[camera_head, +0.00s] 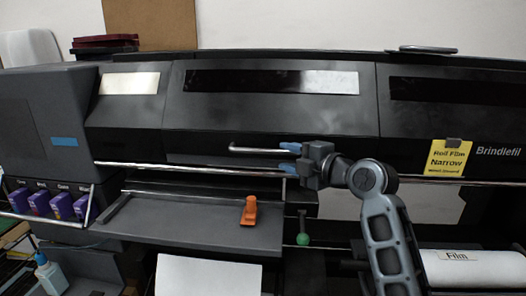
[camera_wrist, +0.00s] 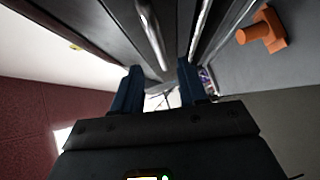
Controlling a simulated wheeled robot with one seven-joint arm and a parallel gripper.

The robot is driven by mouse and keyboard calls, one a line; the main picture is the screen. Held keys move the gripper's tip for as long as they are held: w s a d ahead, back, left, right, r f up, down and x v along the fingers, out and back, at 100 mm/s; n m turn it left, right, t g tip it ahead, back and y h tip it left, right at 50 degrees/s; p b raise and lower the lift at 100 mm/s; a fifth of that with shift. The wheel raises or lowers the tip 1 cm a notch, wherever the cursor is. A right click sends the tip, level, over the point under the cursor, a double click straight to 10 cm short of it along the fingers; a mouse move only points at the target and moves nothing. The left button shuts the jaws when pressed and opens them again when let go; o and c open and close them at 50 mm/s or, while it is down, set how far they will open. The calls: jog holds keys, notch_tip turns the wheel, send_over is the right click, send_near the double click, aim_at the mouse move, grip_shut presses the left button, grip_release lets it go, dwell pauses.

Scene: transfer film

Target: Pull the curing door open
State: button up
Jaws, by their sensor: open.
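The curing door appears to be the dark middle front panel (camera_head: 240,118) of the printer, which looks closed. A silver bar handle (camera_head: 258,150) sticks out along its lower edge. My gripper (camera_head: 286,157) is open at the handle's right end, its blue fingers one above the other. In the wrist view my gripper (camera_wrist: 160,85) shows two dark blue fingers apart, with the handle (camera_wrist: 150,30) lying ahead, in line with the gap. I cannot tell whether a finger touches the handle.
A long silver rail (camera_head: 190,168) runs below the panel. A grey shelf (camera_head: 190,222) holds an orange clamp (camera_head: 249,211). A green knob (camera_head: 303,239) hangs below my gripper. A white film roll (camera_head: 475,272) is at lower right, and purple cartridges (camera_head: 40,203) are at left.

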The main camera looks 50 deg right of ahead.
aim_at(271, 152)
jog(key=w, duration=0.2)
jog(key=w+p, duration=0.1)
jog(key=w, duration=0.1)
jog(key=w+f+p, duration=0.1)
jog(key=w, duration=0.1)
jog(key=shift+w+d, duration=0.25)
jog(key=shift+d, duration=0.1)
jog(key=shift+c, duration=0.2)
grip_shut()
